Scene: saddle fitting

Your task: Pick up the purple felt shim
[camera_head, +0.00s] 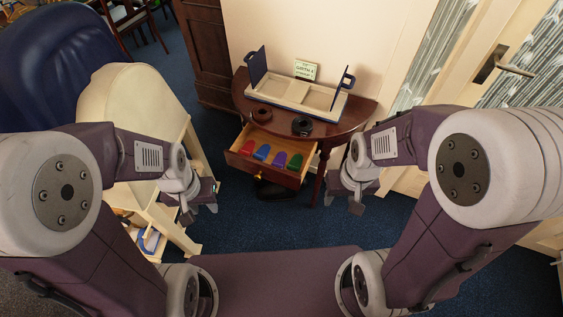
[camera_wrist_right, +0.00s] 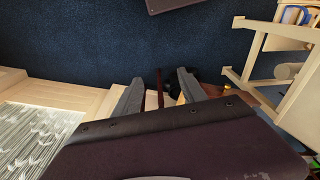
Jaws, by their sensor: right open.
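The purple felt shim (camera_head: 279,158) lies in the open drawer (camera_head: 257,174) of the half-round table, between a blue shim (camera_head: 262,152) and a green shim (camera_head: 294,164). A red shim (camera_head: 246,147) is at the left end of the row. My right gripper (camera_head: 355,204) is to the right of the drawer, clear of it. In the right wrist view its fingers (camera_wrist_right: 158,88) are apart with nothing between them. My left gripper (camera_head: 190,211) hangs to the left of the drawer beside the cream stand; its finger gap is too small to make out.
On the tabletop (camera_head: 350,123) stand a cream tray (camera_head: 297,94) with dark upright ends, a small sign (camera_head: 305,70), a brown ring (camera_head: 262,115) and a black ring (camera_head: 302,126). A cream saddle stand (camera_head: 140,90) is at left, a door (camera_head: 490,70) at right.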

